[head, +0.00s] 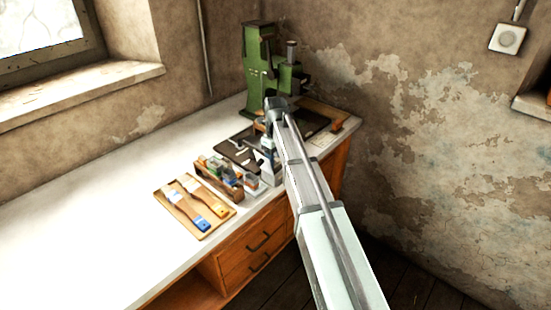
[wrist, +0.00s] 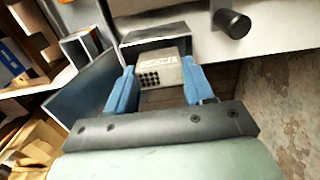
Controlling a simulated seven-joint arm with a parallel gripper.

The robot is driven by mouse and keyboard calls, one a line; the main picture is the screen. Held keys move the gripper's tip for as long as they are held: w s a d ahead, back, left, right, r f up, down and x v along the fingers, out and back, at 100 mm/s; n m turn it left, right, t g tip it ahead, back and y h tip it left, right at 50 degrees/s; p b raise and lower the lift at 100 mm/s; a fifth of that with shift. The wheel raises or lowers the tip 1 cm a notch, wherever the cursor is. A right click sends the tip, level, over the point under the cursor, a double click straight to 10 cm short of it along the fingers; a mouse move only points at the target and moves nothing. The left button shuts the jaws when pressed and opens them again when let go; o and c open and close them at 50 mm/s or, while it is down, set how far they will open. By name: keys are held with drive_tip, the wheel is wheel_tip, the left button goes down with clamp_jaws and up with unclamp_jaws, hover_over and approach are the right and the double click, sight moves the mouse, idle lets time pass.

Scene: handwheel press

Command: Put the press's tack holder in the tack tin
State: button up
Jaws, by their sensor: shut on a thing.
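My gripper (wrist: 160,82) has blue fingers and is shut on a pale beige block with rows of dark holes, which looks like the tack holder (wrist: 158,72). In the wrist view the block sits between the two fingertips. A grey metal open-sided shape (wrist: 155,38) lies just beyond it; I cannot tell whether this is the tack tin or whether they touch. In the head view my gripper (head: 267,165) points down at the bench's front edge, beside small grey containers (head: 251,182). The block is too small to make out there.
The green press (head: 262,65) stands at the back, with a dark mat (head: 238,150) before it. The white bench (head: 110,215) is clear farther left.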

drive_tip(key=shift+f, duration=0.2)
idle(0.5)
drive_tip(key=shift+f, duration=0.35)
drive_tip(key=shift+f, duration=0.85)
drive_tip(key=o, duration=1.1)
wheel_tip(320, 180, up, 14)
drive_tip(key=shift+f, duration=0.1)
